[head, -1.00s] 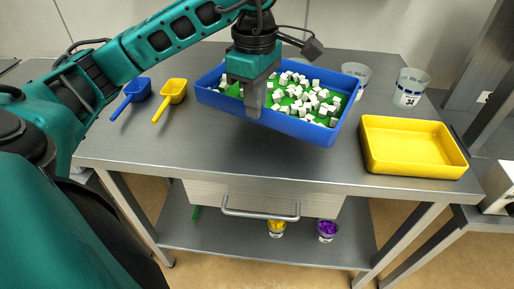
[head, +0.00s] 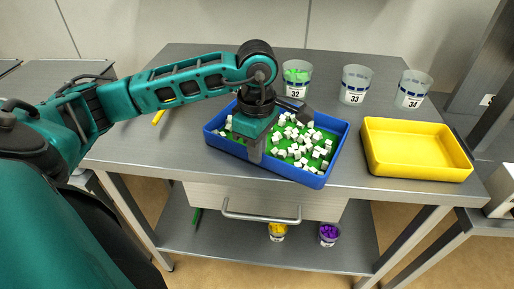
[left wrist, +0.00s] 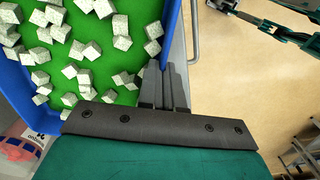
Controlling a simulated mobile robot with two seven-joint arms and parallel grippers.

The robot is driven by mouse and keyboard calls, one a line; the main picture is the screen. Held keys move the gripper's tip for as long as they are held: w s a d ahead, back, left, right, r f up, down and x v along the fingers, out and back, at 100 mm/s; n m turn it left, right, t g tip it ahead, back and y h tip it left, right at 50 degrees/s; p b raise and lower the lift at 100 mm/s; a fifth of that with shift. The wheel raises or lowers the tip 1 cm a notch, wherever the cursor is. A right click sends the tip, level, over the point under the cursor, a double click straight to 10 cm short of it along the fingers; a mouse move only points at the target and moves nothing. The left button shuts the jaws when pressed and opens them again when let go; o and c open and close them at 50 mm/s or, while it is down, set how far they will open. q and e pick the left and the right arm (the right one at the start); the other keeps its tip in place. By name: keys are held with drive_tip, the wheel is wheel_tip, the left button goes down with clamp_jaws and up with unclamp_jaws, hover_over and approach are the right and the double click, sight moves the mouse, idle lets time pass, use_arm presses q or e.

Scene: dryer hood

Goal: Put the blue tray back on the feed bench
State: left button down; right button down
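The blue tray (head: 290,174) has a green floor covered with loose white cubes. It is at the front middle of the grey steel bench (head: 185,165), close to the front edge. I cannot tell whether its base fully touches the top. My left gripper (head: 256,151) points down at the tray's near long wall, with its fingers shut on that wall. In the left wrist view the fingers (left wrist: 163,88) are close together at the blue wall, and the tray (left wrist: 172,12) shows beside them.
A yellow tray (head: 370,160) stands right of the blue tray. Cups 32 (head: 297,80), 33 (head: 355,84) and 34 (head: 412,90) stand behind. A yellow scoop (head: 160,116) is partly hidden by my left arm. Below are a drawer handle (head: 262,217) and a shelf with cups.

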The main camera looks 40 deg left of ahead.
use_arm(q)
drive_tip(key=c, duration=1.3)
unclamp_jaws()
drive_tip(key=shift+r, duration=0.15)
wheel_tip(320, 180, up, 12)
drive_tip(key=p, duration=0.1)
drive_tip(key=shift+s, duration=0.1)
